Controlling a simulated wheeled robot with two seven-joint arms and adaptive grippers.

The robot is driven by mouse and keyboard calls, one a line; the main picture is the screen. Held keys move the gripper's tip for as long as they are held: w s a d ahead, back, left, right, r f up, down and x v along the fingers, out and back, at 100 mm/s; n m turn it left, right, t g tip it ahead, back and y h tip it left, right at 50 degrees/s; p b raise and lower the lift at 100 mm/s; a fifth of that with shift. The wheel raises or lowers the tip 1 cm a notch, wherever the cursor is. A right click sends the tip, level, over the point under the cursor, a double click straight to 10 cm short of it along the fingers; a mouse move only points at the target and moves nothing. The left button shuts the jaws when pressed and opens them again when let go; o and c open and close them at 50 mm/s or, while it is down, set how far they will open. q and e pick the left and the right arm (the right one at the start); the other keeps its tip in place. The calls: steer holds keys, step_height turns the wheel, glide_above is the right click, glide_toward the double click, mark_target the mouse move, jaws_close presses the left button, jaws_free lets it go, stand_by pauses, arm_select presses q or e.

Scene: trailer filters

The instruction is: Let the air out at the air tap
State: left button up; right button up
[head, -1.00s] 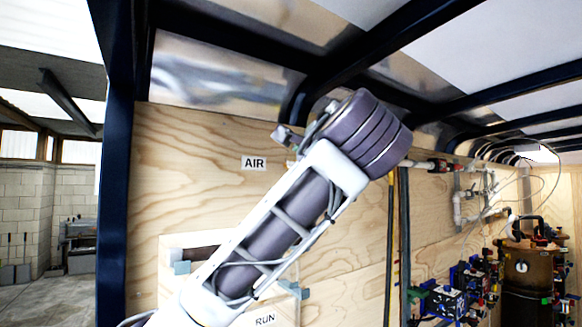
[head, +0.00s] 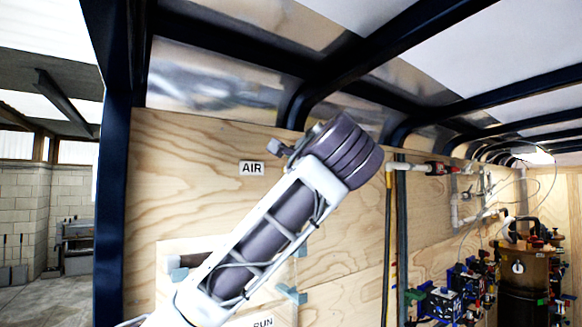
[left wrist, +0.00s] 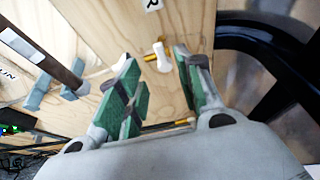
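The air tap (left wrist: 162,62) shows in the left wrist view as a small white handle with a yellowish part on the plywood wall. A white label (left wrist: 152,5) is just above it. My left gripper (left wrist: 155,77) is open, with one green-padded finger on each side of the tap in the picture. I see no contact, and the depth between fingers and tap is hard to judge. In the head view the AIR label (head: 252,168) is on the wall left of my left wrist, and my arm hides the tap and the fingers. My right gripper is not in view.
A dark bar sits in blue-grey clips (left wrist: 40,92) on a panel lower on the wall, by the RUN label (head: 262,322). Yellow and black hoses (head: 393,240) hang right of my arm. A dark curved frame beam (left wrist: 260,40) stands close to the gripper.

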arm_select(q)
steer(key=p+x, duration=0.3)
steer(key=x, duration=0.6)
steer(key=shift+w, duration=0.2)
steer(key=shift+a, duration=0.1)
steer(key=shift+f, duration=0.1)
jaws_close()
